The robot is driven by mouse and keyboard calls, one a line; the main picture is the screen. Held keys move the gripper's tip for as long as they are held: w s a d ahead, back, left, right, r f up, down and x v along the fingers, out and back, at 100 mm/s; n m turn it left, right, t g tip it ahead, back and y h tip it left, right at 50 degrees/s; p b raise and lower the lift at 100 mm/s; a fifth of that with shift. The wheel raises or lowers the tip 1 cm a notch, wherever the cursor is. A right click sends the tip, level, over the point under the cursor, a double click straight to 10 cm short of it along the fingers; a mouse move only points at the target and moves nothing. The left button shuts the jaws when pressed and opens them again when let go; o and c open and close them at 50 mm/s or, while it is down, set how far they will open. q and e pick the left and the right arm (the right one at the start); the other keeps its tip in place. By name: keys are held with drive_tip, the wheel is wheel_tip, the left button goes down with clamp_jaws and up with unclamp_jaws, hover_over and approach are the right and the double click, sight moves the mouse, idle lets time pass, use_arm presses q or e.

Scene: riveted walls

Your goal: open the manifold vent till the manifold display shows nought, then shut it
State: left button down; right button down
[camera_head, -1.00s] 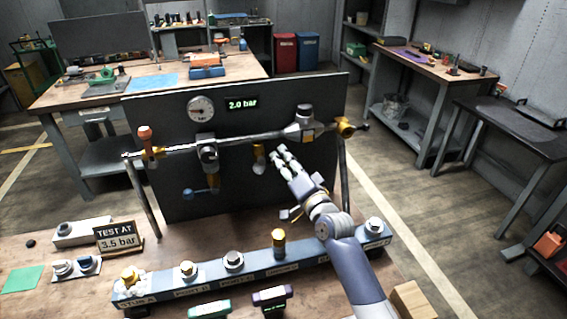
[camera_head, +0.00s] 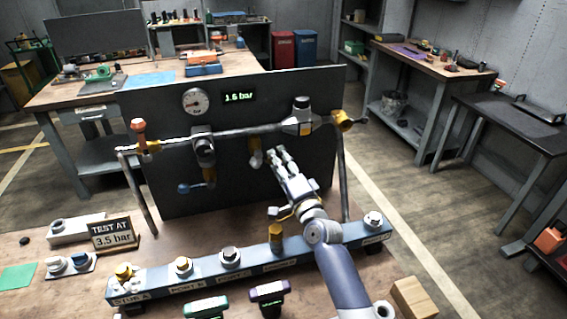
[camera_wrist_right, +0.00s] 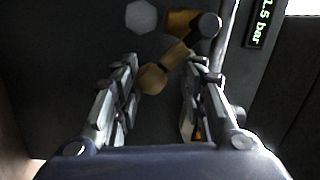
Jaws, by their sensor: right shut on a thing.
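The manifold pipe (camera_head: 235,135) runs across a dark upright panel. The manifold vent (camera_head: 255,153) is a small brass fitting hanging below the pipe, right of centre. Its tan knob (camera_wrist_right: 152,79) sits between the fingertips in the right wrist view. My right gripper (camera_head: 277,158) is at the vent, its fingers shut on this knob. The knob's exact contact with the fingers is partly hidden. My left gripper is not in view.
A round dial gauge (camera_head: 196,101) sits left of the display. A blue-handled valve (camera_head: 190,187) hangs left of the vent. A blue rail with several fittings (camera_head: 205,281) lies in front, below my right arm. A sign (camera_head: 112,233) reads "TEST AT 3.5 bar".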

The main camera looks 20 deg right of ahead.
drive_tip(key=shift+a+f+m, duration=0.4)
drive_tip(key=shift+a+f, duration=0.1)
drive_tip(key=shift+a, duration=0.15)
drive_tip(key=shift+r, duration=0.15)
idle(1.0)
drive_tip(key=c, duration=0.8)
unclamp_jaws()
drive_tip(key=shift+w+a, duration=0.1)
drive_tip(key=shift+a, duration=0.05)
drive_tip(key=shift+c, duration=0.2)
drive_tip(key=shift+o, duration=0.4)
drive_tip(key=shift+w+a, duration=0.1)
drive_tip(key=shift+a, duration=0.2)
drive_tip(key=shift+d+r, duration=0.15)
drive_tip(key=shift+d, duration=0.2)
drive_tip(key=shift+s, duration=0.25)
drive_tip(key=s+d+f, duration=0.1)
drive_tip(key=s, duration=1)
drive_tip(key=shift+s+d+f, duration=0.25)
drive_tip(key=shift+s+f, duration=0.05)
drive_tip(key=shift+f, duration=0.05)
